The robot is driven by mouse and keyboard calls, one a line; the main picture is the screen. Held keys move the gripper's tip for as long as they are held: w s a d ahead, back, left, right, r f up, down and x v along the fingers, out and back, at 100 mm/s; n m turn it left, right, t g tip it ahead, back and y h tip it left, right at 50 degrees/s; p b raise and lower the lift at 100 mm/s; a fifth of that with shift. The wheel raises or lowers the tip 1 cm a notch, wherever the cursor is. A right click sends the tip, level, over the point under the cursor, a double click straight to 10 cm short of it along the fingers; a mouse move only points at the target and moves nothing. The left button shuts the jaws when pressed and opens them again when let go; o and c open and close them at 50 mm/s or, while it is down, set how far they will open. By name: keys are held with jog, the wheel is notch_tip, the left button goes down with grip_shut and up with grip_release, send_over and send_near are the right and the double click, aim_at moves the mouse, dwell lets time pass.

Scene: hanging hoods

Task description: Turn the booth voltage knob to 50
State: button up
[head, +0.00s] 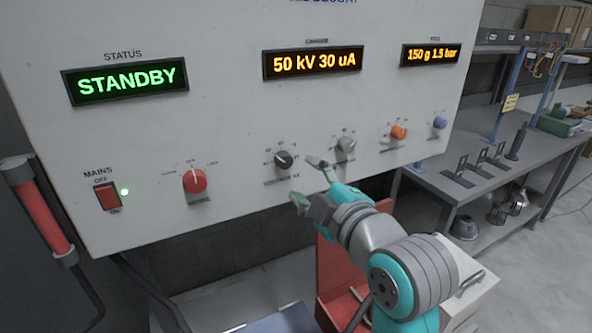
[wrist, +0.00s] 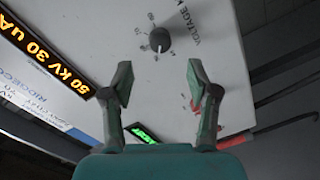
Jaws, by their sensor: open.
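The voltage knob (head: 284,160) is a dark round knob with a pale pointer line, on the pale panel (head: 235,120) below the middle display. It also shows in the wrist view (wrist: 159,41), beside the "VOLTAGE" lettering, with scale marks around it. The middle display (head: 313,63) reads "50 kV 30 uA" in amber. My gripper (head: 308,181) is open and empty, just to the lower right of the knob in the head view. In the wrist view the knob lies beyond the gap between the fingertips (wrist: 159,82), apart from both.
A grey knob (head: 346,145), an orange knob (head: 399,132) and a blue knob (head: 439,123) sit to the right. A red knob (head: 195,181) and the mains switch (head: 107,197) are to the left. The status display (head: 126,80) reads "STANDBY". A bench (head: 440,180) stands at right.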

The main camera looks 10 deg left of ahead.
jog(key=shift+v, duration=2)
jog(key=s+d+f+m+h, duration=0.2)
jog(key=s+d+f+m, duration=0.2)
jog(key=f, duration=0.6)
jog(key=s+d+f+m+t+h, duration=0.15)
jog(key=s+d+f+m, duration=0.3)
jog(key=f, duration=0.45)
jog(key=s+d+f+m+h, duration=0.2)
jog(key=s+d+f+m, duration=0.15)
jog(key=f, duration=0.65)
jog(key=s+d+f+m+h, duration=0.2)
jog(key=s+d+f+m, duration=0.1)
jog(key=s, duration=1.1)
jog(key=s+d+f+m+g+h, duration=0.1)
jog(key=s+d+f+m+h, duration=0.1)
jog(key=s, duration=1.2)
jog(key=d+f+m, duration=0.1)
jog(key=d+m, duration=0.1)
jog(key=d, duration=0.1)
jog(key=shift+f, duration=0.15)
